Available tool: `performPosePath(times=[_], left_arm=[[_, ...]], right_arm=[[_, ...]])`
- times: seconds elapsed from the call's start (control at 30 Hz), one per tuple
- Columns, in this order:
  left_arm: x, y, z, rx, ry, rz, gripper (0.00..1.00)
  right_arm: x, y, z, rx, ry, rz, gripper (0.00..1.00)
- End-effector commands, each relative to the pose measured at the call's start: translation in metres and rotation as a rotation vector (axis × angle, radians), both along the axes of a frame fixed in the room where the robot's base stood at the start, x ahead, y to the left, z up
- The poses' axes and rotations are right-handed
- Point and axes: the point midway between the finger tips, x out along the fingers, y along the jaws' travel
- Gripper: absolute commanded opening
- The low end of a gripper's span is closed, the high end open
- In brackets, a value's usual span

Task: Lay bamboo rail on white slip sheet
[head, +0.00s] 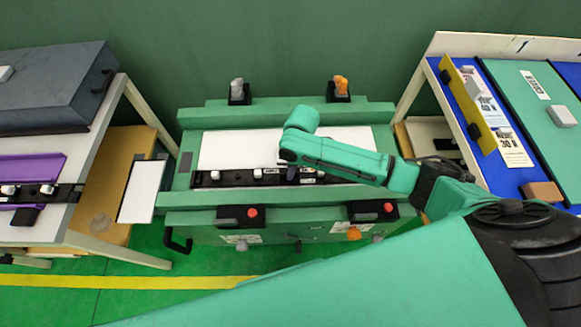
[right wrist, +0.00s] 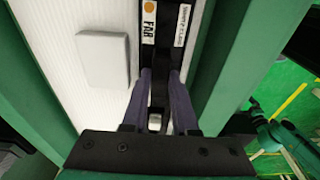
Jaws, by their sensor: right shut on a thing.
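My right gripper (right wrist: 161,74) reaches down over the green bench in the middle. Its two purple-grey fingers are shut on a black strip (right wrist: 160,55) with a "FAR" label. In the head view the black strip (head: 232,180) carries small white clips and lies along the near edge of a white ribbed sheet (head: 230,150). I cannot tell whether this sheet or the white panel (head: 142,191) left of the bench is the slip sheet. A yellow, bamboo-coloured rail (head: 463,98) lies on the right table. My left gripper is out of view.
A light grey square block (right wrist: 102,60) rests on the white sheet. Orange (head: 341,84) and grey (head: 237,88) knobs stand at the bench's back. Black boxes with red buttons (head: 252,213) line its front. The left table holds a purple part (head: 30,167) and a dark case (head: 60,80).

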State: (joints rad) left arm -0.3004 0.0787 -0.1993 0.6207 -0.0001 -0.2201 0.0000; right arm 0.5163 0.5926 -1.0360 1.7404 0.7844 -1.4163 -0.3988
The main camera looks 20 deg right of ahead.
Motion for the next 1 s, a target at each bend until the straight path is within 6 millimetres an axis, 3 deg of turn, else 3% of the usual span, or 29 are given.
performPosePath(times=[0.1, 0.13, 0.2, 0.5, 0.63, 1.0], left_arm=[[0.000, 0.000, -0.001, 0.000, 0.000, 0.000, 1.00], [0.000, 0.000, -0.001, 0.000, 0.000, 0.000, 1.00], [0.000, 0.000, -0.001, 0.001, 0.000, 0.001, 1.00], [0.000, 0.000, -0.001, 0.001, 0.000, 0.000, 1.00], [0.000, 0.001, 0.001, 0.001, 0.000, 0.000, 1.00], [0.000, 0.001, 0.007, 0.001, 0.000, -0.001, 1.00]], right_arm=[[0.000, 0.000, -0.003, 0.001, -0.001, 0.000, 0.00], [0.000, 0.000, -0.002, 0.001, -0.001, 0.000, 0.35], [0.000, 0.000, -0.002, 0.001, -0.001, 0.000, 0.61], [0.000, 0.000, -0.002, 0.000, 0.001, 0.000, 0.62], [0.000, -0.001, 0.010, 0.002, -0.002, 0.001, 0.62], [-0.003, -0.013, 0.112, 0.001, -0.005, 0.002, 0.62]])
